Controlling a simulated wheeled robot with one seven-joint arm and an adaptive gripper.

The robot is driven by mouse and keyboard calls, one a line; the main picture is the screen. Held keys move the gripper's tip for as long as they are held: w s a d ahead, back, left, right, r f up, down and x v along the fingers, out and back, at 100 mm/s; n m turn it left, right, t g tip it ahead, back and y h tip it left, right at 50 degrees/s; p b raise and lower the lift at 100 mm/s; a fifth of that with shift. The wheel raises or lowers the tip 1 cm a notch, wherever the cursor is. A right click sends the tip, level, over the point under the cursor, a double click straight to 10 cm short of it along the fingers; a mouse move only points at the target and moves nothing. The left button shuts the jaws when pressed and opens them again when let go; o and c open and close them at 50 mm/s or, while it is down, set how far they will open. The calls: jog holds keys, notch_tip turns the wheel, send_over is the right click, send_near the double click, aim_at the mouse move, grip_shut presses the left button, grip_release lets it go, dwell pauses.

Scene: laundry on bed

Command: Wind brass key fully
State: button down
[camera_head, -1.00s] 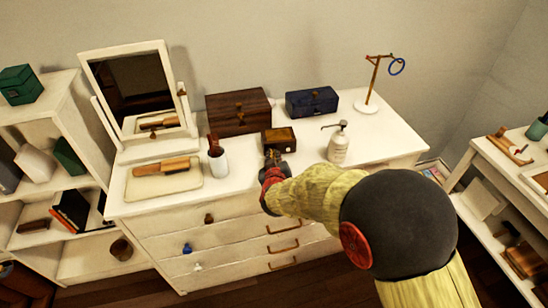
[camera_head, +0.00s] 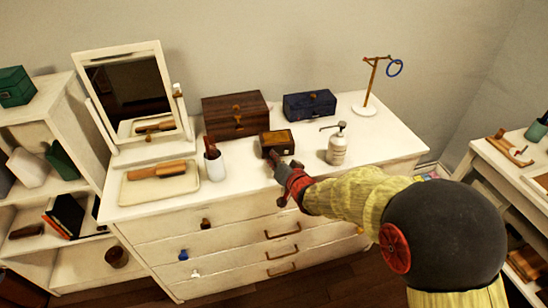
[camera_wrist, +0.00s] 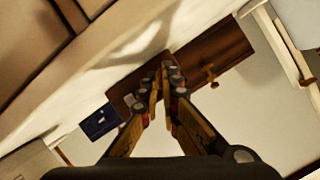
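A small dark wooden box (camera_head: 277,142) with a brass-coloured panel on top sits near the middle of the white dresser top. My gripper (camera_head: 283,166) is at its front side, close to it; I cannot tell whether they touch. In the wrist view my gripper's two fingers (camera_wrist: 165,75) lean together, with only a narrow gap between the tips. The small box shows dark behind and beside the fingers. I cannot clearly make out the brass key in either view; the fingers may be hiding it.
A large brown chest (camera_head: 236,114) and a blue box (camera_head: 309,104) stand behind. A pump bottle (camera_head: 337,146) is close on the right, a white cup (camera_head: 215,165) on the left. A tray with a brush (camera_head: 160,183), a mirror (camera_head: 130,88) and a ring stand (camera_head: 372,90) are farther off.

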jog(key=m+y+p, duration=0.1)
jog(key=m+p, duration=0.1)
jog(key=m, duration=0.1)
jog(key=shift+d+f+y, duration=0.1)
jog(key=shift+d+y, duration=0.1)
jog(key=shift+y, duration=0.2)
jog(key=m+t+y, duration=0.1)
jog(key=m, duration=0.3)
jog(key=shift+f+m+t+y+p, duration=0.2)
jog(key=shift+m+t+y+p, duration=0.1)
jog(key=shift+t+y+p, duration=0.1)
jog(key=c, duration=2.3)
grip_release()
jog(key=shift+c, duration=0.2)
jog(key=v, duration=1.2)
